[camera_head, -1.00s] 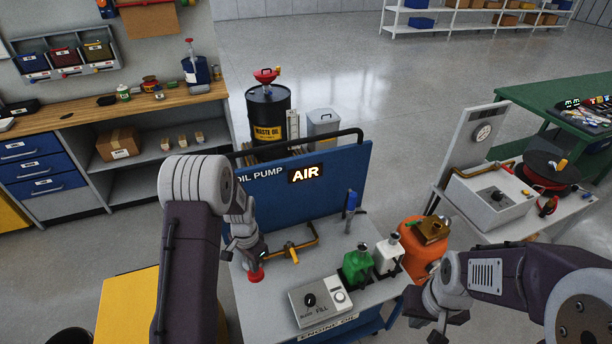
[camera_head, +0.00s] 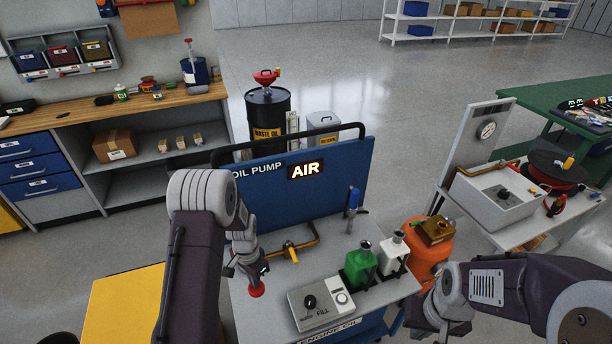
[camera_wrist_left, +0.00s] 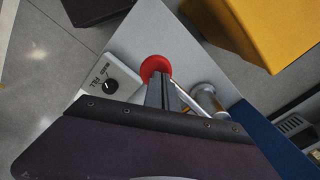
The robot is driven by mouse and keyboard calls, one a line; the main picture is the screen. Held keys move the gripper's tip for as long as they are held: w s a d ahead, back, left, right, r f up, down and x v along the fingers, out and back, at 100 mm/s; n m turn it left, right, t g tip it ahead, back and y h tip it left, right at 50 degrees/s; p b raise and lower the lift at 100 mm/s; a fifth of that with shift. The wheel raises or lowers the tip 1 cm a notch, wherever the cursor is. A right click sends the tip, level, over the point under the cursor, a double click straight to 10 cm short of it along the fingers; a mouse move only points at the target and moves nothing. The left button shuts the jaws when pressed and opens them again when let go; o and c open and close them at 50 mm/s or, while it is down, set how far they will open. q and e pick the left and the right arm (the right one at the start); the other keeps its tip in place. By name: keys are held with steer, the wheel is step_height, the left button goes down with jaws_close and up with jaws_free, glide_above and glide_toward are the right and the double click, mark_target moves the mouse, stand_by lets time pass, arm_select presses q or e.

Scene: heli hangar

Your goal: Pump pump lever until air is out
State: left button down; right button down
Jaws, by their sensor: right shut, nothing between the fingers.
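The pump lever shows as a red round knob (camera_head: 257,291) at the left front of the oil pump cart. In the left wrist view the knob (camera_wrist_left: 156,66) sits at the fingertips, with a thin metal rod running to a metal cylinder (camera_wrist_left: 206,98). My left gripper (camera_head: 254,276) reaches down and looks shut on the lever at the knob; its fingers (camera_wrist_left: 158,88) partly cover it. The AIR sign (camera_head: 305,170) glows on the blue panel (camera_head: 345,190). My right gripper (camera_head: 443,326) is shut and empty, right of the cart.
The cart top (camera_head: 245,309) carries a yellow-handled valve (camera_head: 291,251), a grey control box (camera_head: 321,303), a green bottle (camera_head: 360,264) and a white bottle (camera_head: 393,254). An orange canister (camera_head: 428,262) stands to the right. A yellow box (camera_head: 122,308) lies left of the cart.

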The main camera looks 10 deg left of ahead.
arm_select(q)
step_height(320, 180, down, 3)
steer(key=shift+f+b, duration=0.1)
steer(key=shift+b, duration=0.8)
step_height(320, 180, up, 13)
steer(key=p, duration=1.1)
steer(key=shift+d, duration=0.1)
